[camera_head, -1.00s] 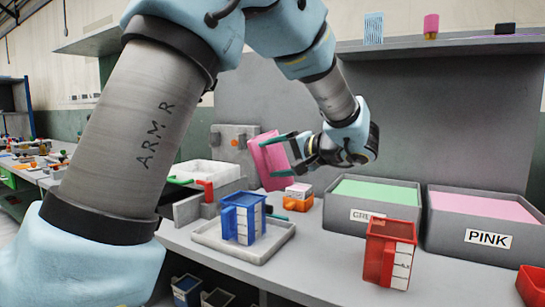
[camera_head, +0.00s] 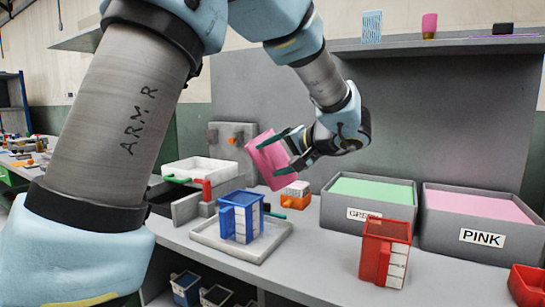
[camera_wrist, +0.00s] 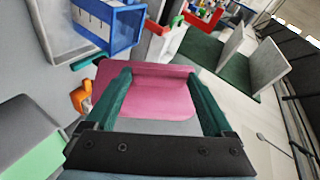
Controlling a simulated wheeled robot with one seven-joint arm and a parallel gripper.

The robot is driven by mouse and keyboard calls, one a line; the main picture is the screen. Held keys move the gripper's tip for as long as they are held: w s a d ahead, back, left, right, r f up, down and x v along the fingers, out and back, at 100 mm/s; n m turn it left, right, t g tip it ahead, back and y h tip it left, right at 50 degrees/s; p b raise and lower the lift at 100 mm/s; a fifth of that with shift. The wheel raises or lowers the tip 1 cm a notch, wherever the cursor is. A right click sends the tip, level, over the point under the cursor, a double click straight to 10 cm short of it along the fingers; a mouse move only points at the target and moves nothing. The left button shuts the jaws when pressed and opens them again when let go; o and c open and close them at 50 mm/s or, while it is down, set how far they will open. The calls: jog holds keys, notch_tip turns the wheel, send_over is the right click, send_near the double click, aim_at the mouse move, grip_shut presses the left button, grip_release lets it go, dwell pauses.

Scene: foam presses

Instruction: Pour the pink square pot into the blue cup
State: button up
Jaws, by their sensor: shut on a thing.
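The pink square pot (camera_head: 266,160) is held in the air by my gripper (camera_head: 287,150), whose dark green fingers are shut on its sides. The pot is tilted in the head view. In the wrist view the pink pot (camera_wrist: 150,90) lies between the two fingers (camera_wrist: 160,95). The blue cup (camera_head: 240,218) stands upright on a grey tray, below and left of the pot, with a white scale on its side. In the wrist view the blue cup (camera_wrist: 112,25) is at the top left. What the pot holds cannot be seen clearly.
The grey tray (camera_head: 270,245) is under the blue cup. A red cup (camera_head: 374,255) stands to the right. The GREEN bin (camera_head: 345,213) and PINK bin (camera_head: 450,240) stand behind it. An orange and white block (camera_head: 295,195) sits below the pot. A red-handled fixture (camera_head: 195,208) is left.

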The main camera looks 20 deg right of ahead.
aim_at(262, 174)
jog(key=shift+d+f+n+g+h+p, duration=0.15)
jog(key=shift+n+g+h+p, duration=0.65)
jog(key=shift+h+p, duration=0.7)
jog(key=shift+a+f+n+g+h+p, duration=0.3)
jog(key=shift+f+n+g+h+p, duration=0.35)
jog(key=shift+p, duration=0.85)
jog(key=shift+f+h+b, duration=0.25)
jog(key=shift+h+b, duration=0.05)
jog(key=shift+h, duration=0.15)
jog(key=shift+w+a+f+g+h+b, duration=0.1)
jog(key=shift+a+f+g+h+b, duration=0.1)
jog(key=shift+f+g+h+b, duration=0.3)
jog(key=shift+w+a+f+n+h+b, duration=0.1)
jog(key=shift+a+f+n+h+b, duration=0.1)
jog(key=shift+n+h+b, duration=0.3)
jog(key=shift+a+f, duration=0.15)
jog(key=shift+w+a+f+g+h+b, duration=0.1)
jog(key=shift+f+g+h+b, duration=0.15)
jog(key=shift+h+b, duration=0.1)
jog(key=shift+w+a+n+g+h+p, duration=0.15)
jog(key=shift+a+n+g+h+p, duration=0.25)
jog(key=shift+h+p, duration=0.85)
jog(key=shift+f+y, duration=0.15)
jog(key=shift+y, duration=0.25)
